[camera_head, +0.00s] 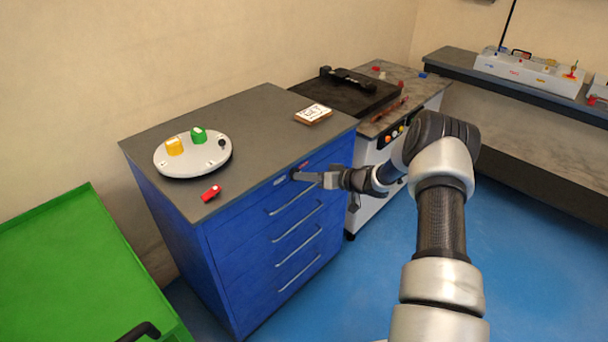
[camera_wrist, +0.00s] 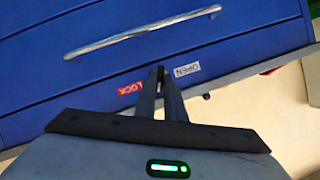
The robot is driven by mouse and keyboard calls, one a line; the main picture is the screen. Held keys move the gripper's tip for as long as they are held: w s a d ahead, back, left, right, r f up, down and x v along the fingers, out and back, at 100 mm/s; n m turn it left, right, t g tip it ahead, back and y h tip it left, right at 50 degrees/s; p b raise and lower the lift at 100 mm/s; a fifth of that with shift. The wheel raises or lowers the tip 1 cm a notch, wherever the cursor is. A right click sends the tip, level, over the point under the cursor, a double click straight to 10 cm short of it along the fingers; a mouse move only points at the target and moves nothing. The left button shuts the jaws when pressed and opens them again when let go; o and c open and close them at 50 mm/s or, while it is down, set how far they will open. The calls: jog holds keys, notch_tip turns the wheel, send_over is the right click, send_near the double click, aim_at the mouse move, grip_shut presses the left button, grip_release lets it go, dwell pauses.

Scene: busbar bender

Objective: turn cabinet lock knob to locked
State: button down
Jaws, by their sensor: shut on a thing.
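The blue cabinet (camera_head: 227,245) has several drawers with silver handles. My gripper (camera_head: 297,175) reaches its upper front edge from the right and is shut on the small dark lock knob (camera_head: 293,172). In the wrist view, my gripper's fingertips (camera_wrist: 160,76) meet at the cabinet front, between the red LOCK label (camera_wrist: 130,88) and the white OPEN label (camera_wrist: 187,70). The fingers hide most of the knob, so I cannot tell which way it points.
On the cabinet top are a round white plate (camera_head: 207,160) with yellow and green knobs, a red block (camera_head: 211,193) and a labelled card (camera_head: 313,113). A green cart (camera_head: 75,275) stands left. A grey machine (camera_head: 418,92) stands right of the cabinet.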

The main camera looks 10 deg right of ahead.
jog(key=shift+w+d+f+m+y+b, duration=0.1)
jog(key=shift+m+y+b, duration=0.3)
jog(key=shift+m, duration=0.2)
jog(key=shift+d+f+m+y+b, duration=0.1)
jog(key=shift+m+y+b, duration=0.25)
jog(key=shift+m, duration=0.25)
jog(key=shift+r+g, duration=0.1)
jog(key=shift+g, duration=0.2)
jog(key=c, duration=1.8)
grip_release()
jog(key=shift+c, duration=0.2)
jog(key=v, duration=1.7)
jog(key=shift+d, duration=0.15)
